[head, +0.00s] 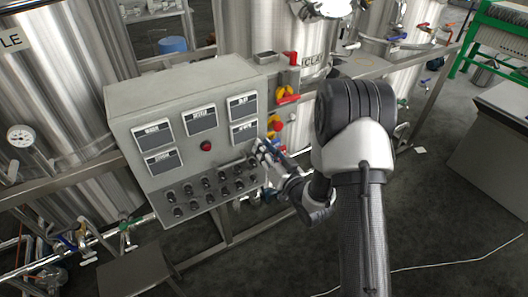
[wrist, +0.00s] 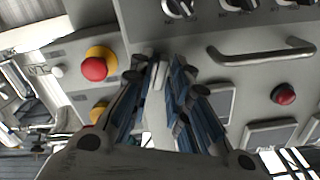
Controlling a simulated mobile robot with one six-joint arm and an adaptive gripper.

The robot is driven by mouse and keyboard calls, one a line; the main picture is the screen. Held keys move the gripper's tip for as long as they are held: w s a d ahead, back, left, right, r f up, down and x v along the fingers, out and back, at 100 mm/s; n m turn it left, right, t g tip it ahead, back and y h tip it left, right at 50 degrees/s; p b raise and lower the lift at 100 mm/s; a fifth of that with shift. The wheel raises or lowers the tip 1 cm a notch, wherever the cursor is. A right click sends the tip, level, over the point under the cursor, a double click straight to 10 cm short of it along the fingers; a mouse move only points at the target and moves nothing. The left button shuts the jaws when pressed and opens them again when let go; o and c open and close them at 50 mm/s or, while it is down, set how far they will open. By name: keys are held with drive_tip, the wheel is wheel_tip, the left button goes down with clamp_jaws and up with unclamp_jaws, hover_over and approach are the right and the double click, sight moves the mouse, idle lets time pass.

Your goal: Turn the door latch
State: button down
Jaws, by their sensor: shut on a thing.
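The grey control cabinet (head: 125,110) fills the middle of the head view, with its front door facing me. My gripper (head: 264,150) is at the right edge of the cabinet front, partly hidden by my arm. In the wrist view my gripper (wrist: 164,72) has its two blue-padded fingers close together on a small light-grey part, the door latch (wrist: 159,76), at the cabinet edge. Most of the latch is hidden between the fingers, so its turn angle cannot be told.
A bar handle (wrist: 262,50), black knobs (wrist: 178,8) and a red button (wrist: 283,94) are on the cabinet front. A red-and-yellow emergency stop (wrist: 97,66) is close beside my fingers. A steel tank (head: 60,75) and rail (head: 60,180) stand behind.

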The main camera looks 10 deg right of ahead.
drive_tip(key=m+b, duration=0.1)
drive_tip(key=m, duration=1.2)
drive_tip(key=shift+d+f, duration=0.1)
drive_tip(key=shift+m, duration=0.4)
drive_tip(key=c, duration=1.7)
unclamp_jaws()
